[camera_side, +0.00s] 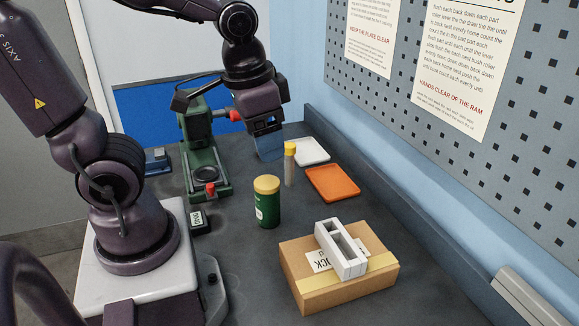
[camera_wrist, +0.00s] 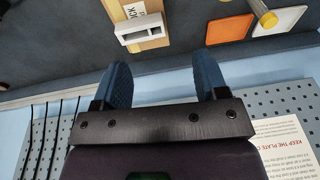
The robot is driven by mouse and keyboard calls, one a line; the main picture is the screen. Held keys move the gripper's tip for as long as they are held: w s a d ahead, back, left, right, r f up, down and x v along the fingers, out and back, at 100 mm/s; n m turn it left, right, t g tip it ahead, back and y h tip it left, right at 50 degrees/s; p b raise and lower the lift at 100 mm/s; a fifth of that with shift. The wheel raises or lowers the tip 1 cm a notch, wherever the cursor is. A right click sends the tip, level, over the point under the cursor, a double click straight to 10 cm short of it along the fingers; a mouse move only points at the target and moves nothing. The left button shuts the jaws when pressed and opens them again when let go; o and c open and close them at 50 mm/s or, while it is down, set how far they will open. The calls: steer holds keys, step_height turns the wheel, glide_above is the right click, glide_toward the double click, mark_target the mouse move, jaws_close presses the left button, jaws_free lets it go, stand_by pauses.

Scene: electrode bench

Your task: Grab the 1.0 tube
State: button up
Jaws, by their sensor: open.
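A slim clear tube with a yellow cap (camera_side: 290,150) stands upright on the dark bench in the side view; no 1.0 marking is readable on it. Its yellow cap also shows at the upper right of the wrist view (camera_wrist: 268,19). My gripper (camera_side: 270,150) has blue fingers and hangs just left of and above the tube in the side view, apart from it. In the wrist view my gripper (camera_wrist: 163,72) has its two fingers spread wide with nothing between them. The tube lies off to the right of the fingers there.
An orange tray (camera_side: 333,184) and a white tray (camera_side: 312,151) lie by the tube. A green jar (camera_side: 267,207) stands in front of it. A cardboard box (camera_side: 340,285) carries a grey slotted block (camera_side: 341,248). A green press (camera_side: 197,140) stands left; a pegboard wall (camera_side: 400,100) bounds the right.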

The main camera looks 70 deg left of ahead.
steer(key=w+a+f+m+g+y, duration=0.25)
steer(key=a+f+g+y, duration=0.25)
steer(key=a+f, duration=0.4)
steer(key=m+t+y, duration=0.6)
steer(key=m+y, duration=0.6)
steer(key=m, duration=0.5)
glide_above(290, 155)
steer(key=f, duration=0.5)
steer(key=shift+s+a+f, duration=0.1)
steer(key=shift+a, duration=0.15)
steer(key=shift+w+f+m+t, duration=0.1)
steer(key=shift+w+m+t, duration=0.1)
steer(key=shift+m+t, duration=0.15)
step_height(290, 155, down, 7)
steer(key=shift+r, duration=0.1)
steer(key=shift+x, duration=1.5)
steer(key=shift+r, duration=0.1)
steer(key=shift+c, duration=0.3)
